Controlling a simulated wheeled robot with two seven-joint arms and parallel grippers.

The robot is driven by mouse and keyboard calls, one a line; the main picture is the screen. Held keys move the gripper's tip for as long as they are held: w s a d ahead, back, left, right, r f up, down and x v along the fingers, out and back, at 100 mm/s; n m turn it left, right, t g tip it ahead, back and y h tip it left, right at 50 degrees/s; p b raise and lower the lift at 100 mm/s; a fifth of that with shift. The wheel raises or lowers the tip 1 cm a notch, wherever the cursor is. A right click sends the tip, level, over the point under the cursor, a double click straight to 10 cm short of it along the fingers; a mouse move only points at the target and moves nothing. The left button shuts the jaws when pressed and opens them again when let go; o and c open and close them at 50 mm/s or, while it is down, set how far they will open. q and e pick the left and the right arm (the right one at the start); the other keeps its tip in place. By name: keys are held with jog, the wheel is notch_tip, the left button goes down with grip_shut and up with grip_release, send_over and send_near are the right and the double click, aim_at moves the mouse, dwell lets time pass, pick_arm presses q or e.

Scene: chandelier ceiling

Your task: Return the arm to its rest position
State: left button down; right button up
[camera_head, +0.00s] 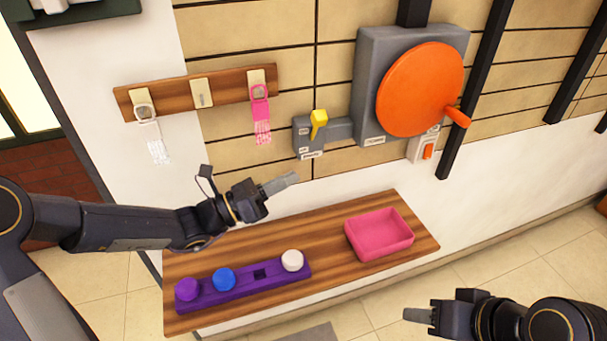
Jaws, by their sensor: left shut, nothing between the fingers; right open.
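My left gripper (280,184) is shut and empty. It hovers over the back of the wooden shelf (325,227), with the arm reaching in from the left and the fingers pointing right. My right gripper (418,315) is at the lower right, in front of the shelf, its fingers pointing left. It is open and empty, and touches nothing.
The shelf bears a purple holder (240,288) with purple, blue and white round pieces, and a pink tray (379,235). Above are a hook rack (180,97), a yellow lever (319,122) and an orange wheel (420,90). Floor at the lower right is open.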

pick_arm(q)
jog(key=shift+v, duration=0.85)
pick_arm(e)
jog(key=shift+f, duration=0.15)
jog(key=shift+w, duration=0.1)
pick_arm(q)
jog(key=shift+r, duration=0.1)
jog(key=s+a+f+m+g+y, duration=0.1)
jog(key=s+m+g+y, duration=0.2)
jog(key=s+m, duration=0.5)
jog(key=s+a+m+g+y, duration=0.2)
jog(key=s+m+g+y, duration=0.1)
jog(key=s+m, duration=0.5)
jog(key=s+a+f+m+t+y, duration=0.1)
jog(key=s+a+f+m+y, duration=0.1)
jog(key=s+a+m+y, duration=0.2)
jog(key=s+a+f+m+t+y, duration=0.2)
jog(key=s+a+f+m+y, duration=0.1)
jog(key=a, duration=0.6)
jog(key=s+m+y, duration=0.1)
jog(key=m+y, duration=0.1)
jog(key=m, duration=0.1)
jog(key=shift+s+a, duration=0.3)
jog(key=shift+s, duration=0.1)
pick_arm(e)
jog(key=shift+c, duration=0.5)
